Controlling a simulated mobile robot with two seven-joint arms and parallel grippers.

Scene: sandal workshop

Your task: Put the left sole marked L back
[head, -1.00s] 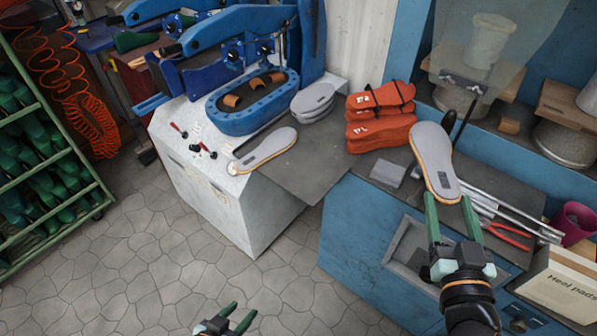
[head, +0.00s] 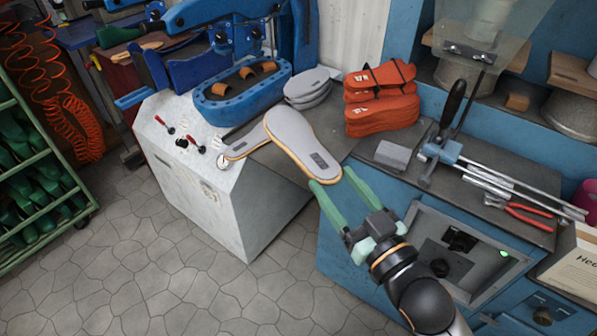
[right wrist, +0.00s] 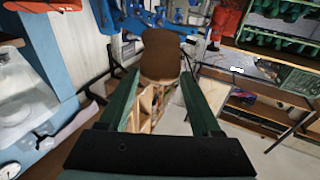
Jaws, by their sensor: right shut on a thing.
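My right gripper (head: 340,182) is shut on the heel end of a grey sole (head: 295,139) with a tan edge and a dark label. The label is too small to read. The held sole points up and left in the head view, over the grey plate (head: 272,163) between the benches. In the right wrist view its brown underside (right wrist: 160,55) shows between the fingers. My left gripper is out of view.
A blue press (head: 213,110) stands on the white bench (head: 190,170). Grey soles are stacked (head: 307,88) beside strapped orange soles (head: 382,115). On the blue bench are a grey block (head: 391,155), a bar clamp (head: 446,150) and red pliers (head: 528,215). A green rack (head: 40,160) stands left.

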